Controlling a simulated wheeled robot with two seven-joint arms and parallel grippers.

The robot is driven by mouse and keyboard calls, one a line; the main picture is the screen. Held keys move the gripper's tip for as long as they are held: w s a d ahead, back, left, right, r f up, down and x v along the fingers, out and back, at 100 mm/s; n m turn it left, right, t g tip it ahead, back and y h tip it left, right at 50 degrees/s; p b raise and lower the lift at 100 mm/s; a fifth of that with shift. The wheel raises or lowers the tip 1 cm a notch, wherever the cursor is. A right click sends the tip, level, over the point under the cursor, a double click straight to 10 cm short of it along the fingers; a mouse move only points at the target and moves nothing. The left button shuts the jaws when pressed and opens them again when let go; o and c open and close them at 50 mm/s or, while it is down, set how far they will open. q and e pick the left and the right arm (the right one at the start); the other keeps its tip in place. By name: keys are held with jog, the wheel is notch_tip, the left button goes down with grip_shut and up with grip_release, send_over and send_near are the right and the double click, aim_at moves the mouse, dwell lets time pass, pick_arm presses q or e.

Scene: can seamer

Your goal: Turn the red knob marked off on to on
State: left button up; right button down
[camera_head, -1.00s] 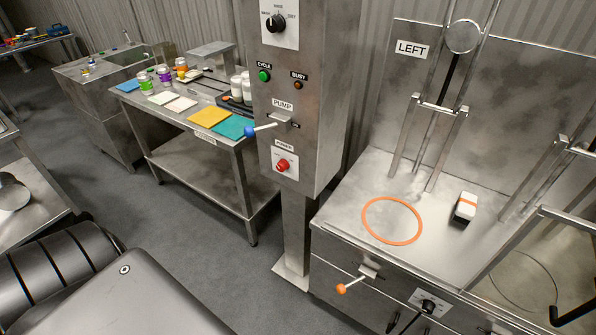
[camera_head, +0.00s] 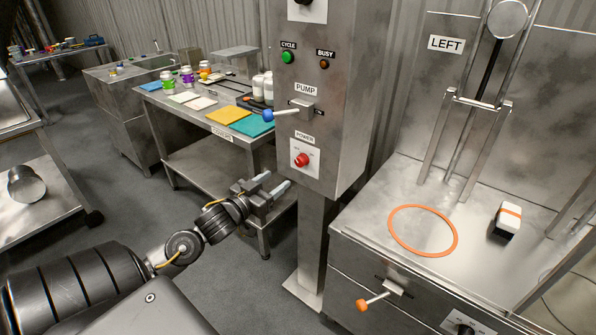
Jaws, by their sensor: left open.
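The red knob (camera_head: 301,160) sits on a white plate under the POWER label, low on the front of the steel control column (camera_head: 349,110). The small marks around the knob are too fine to read, so I cannot tell its setting. My left gripper (camera_head: 281,184) is open and empty. In the picture it is just left of and below the knob, apart from the column. My right gripper is not in view.
Above the knob are the blue-tipped PUMP lever (camera_head: 270,115) and the green CYCLE button (camera_head: 288,57). An orange-knobbed lever (camera_head: 362,304) juts from the bench front at right. A steel table (camera_head: 220,133) with cards and jars stands behind my left gripper.

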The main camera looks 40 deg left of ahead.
aim_at(298, 164)
pick_arm(q)
jog(key=w, duration=1.1)
jog(key=shift+a, duration=0.1)
jog(key=shift+s, duration=0.1)
jog(key=shift+c, duration=0.4)
